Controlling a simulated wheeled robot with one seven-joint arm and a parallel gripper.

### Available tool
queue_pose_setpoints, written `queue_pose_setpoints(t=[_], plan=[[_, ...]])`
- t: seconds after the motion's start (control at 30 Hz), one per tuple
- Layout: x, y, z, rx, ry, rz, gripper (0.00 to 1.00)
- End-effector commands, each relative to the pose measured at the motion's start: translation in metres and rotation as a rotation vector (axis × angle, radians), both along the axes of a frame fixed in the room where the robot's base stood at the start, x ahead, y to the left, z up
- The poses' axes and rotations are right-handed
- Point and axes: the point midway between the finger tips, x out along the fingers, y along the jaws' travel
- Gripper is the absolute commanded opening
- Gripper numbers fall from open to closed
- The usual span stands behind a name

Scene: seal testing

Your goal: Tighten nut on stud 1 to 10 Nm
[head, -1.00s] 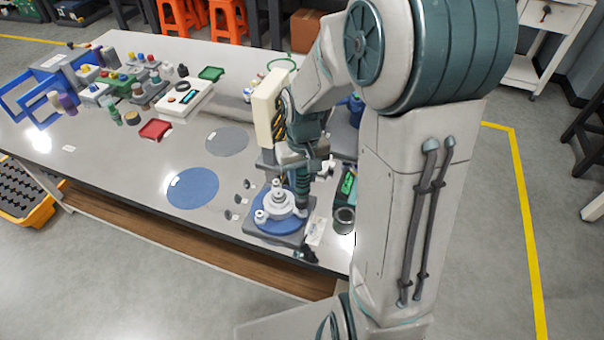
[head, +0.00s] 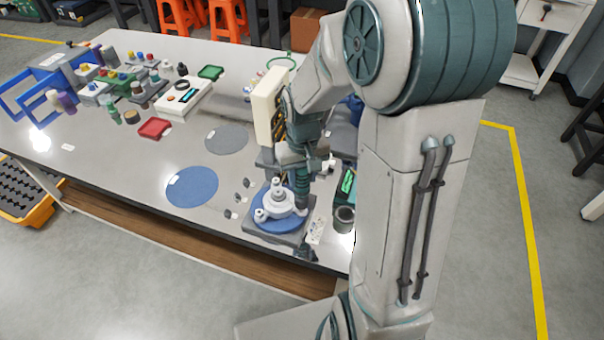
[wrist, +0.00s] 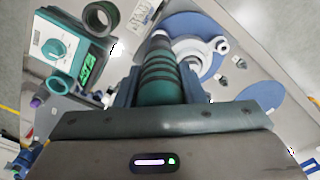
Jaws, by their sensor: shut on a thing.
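My gripper (wrist: 160,88) is shut on a teal, dark-banded cylindrical tool (wrist: 160,72), which also shows upright in the head view (head: 302,183). The tool stands over the right side of a pale grey flange (head: 281,203). The flange sits on a blue disc (head: 262,224) on a dark square base at the table's front edge. The flange also shows in the wrist view (wrist: 204,58), partly hidden behind the tool. The tool's tip, and the stud and nut under it, are hidden. I cannot tell which stud is number 1.
Small dark nuts (head: 240,198) lie left of the base. A blue disc (head: 192,187) and a grey disc (head: 227,139) lie further left. A device with a green display (wrist: 88,68) and a dark ring (wrist: 101,17) stand close by on the other side.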

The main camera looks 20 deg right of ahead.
Motion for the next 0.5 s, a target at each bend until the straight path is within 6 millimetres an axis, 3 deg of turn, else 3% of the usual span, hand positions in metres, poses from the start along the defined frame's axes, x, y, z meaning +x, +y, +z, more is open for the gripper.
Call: queue_pose_setpoints(t=[0.5], plan=[[0.0003,0.0,-0.0071,0.0,-0.001,0.0,0.08]])
